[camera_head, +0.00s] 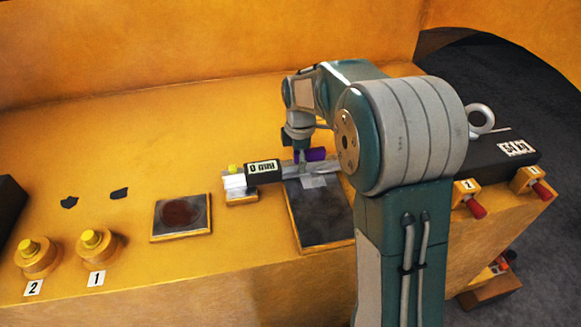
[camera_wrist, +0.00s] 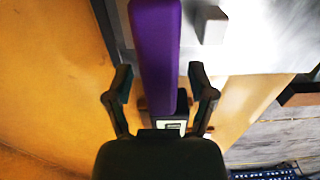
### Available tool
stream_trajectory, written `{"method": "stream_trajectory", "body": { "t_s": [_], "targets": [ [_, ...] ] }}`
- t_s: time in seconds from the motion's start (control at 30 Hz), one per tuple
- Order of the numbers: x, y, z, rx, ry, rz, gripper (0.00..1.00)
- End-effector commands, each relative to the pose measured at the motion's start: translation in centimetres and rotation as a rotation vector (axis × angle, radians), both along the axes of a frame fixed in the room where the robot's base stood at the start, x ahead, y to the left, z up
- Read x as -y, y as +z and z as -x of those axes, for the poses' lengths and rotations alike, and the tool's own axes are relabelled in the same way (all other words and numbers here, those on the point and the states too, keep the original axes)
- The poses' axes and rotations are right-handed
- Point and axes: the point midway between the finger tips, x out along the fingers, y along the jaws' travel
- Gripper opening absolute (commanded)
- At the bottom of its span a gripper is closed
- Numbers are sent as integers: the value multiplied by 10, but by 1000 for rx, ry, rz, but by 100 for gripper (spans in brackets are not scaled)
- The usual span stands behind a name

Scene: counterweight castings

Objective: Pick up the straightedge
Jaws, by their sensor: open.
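A purple bar, which looks to be the straightedge (camera_head: 316,154), shows in the head view just right of my gripper (camera_head: 300,157), with my arm in front of part of that area. In the wrist view the purple straightedge (camera_wrist: 156,50) runs from the top edge down between the two fingers of my gripper (camera_wrist: 160,75). The fingers stand apart, one on each side of it, with gaps visible. My gripper is open and holds nothing.
A gauge with a 0 mm display (camera_head: 263,169) and a metal bar lies close to my gripper. A dark plate (camera_head: 320,224) is in front. A square pad (camera_head: 181,217) and yellow-topped knobs (camera_head: 97,240) are left. A black weight (camera_head: 497,155) with an eye ring is right.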

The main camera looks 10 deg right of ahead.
Motion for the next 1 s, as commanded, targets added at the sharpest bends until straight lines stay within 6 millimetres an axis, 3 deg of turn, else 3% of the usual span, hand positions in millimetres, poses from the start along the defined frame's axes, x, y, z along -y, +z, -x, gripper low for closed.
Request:
{"method": "stream_trajectory", "body": {
  "t_s": [0.27,0.4,0.43,0.83,1.0],
  "targets": [
    [0,-4,0,1,0,0,71],
    [0,-4,0,1,0,0,9],
    [0,-4,0,1,0,0,0],
    [0,-2,-1,2,0,0,0],
    [0,17,-1,6,0,0,0]
  ]
}}
